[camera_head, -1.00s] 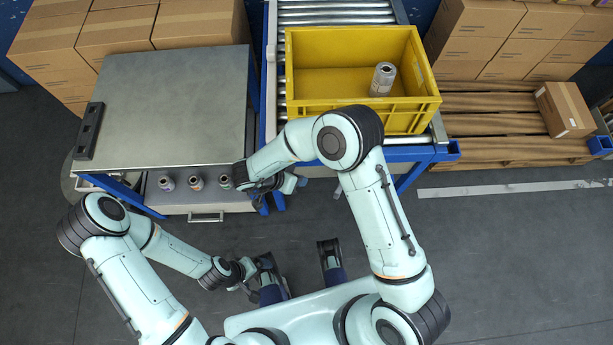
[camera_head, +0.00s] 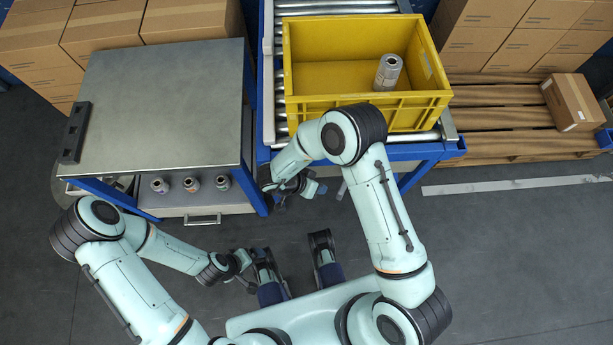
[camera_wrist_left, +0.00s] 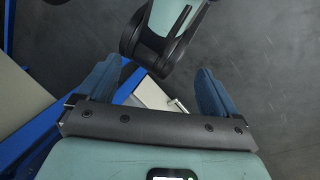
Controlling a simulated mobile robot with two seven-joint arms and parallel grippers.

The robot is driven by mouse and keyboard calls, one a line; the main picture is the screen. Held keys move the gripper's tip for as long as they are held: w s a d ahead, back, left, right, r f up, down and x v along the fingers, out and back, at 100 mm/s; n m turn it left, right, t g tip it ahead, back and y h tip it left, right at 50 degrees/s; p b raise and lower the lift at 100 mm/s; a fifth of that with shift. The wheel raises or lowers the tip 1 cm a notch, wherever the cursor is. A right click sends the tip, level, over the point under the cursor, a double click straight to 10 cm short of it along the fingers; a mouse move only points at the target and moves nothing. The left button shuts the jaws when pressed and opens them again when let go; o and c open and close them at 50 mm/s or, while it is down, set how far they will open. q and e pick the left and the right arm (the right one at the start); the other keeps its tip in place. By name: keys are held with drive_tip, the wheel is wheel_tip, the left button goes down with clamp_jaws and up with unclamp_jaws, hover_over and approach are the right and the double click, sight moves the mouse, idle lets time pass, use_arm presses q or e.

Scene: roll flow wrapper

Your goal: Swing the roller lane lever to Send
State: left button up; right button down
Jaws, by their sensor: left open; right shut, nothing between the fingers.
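A pale short bar (camera_head: 343,188), which looks like the lane lever, shows just below the front edge of the roller lane (camera_head: 340,8). Its lettering and Send mark cannot be read. My right gripper (camera_head: 317,189) is shut and empty, its blue tips pointing right, a little left of the bar. I cannot tell whether they touch. My right forearm hides part of the lane front. My left gripper (camera_head: 243,270) is low at the left, in front of the bench. In the left wrist view its two blue fingers (camera_wrist_left: 155,88) are wide apart with nothing held.
A yellow crate (camera_head: 365,110) with a grey canister (camera_head: 388,72) inside stands on the rollers. A steel-topped bench (camera_head: 165,100) is at left, with several small bottles (camera_head: 192,184) on a lower shelf. A pallet (camera_head: 500,125) with a carton (camera_head: 572,102) is right. The floor in front is open.

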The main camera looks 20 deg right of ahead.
use_arm(q)
drive_tip(key=shift+w+a+f+t+b, duration=0.2)
drive_tip(key=shift+w+a+f+b, duration=0.1)
drive_tip(key=shift+w+f, duration=0.25)
drive_tip(key=shift+w+a+f+t+b, duration=0.2)
drive_tip(key=shift+w+a+f+b, duration=0.15)
drive_tip(key=shift+w, duration=0.3)
use_arm(e)
drive_tip(key=x, duration=0.6)
use_arm(q)
drive_tip(key=shift+s+d, duration=0.1)
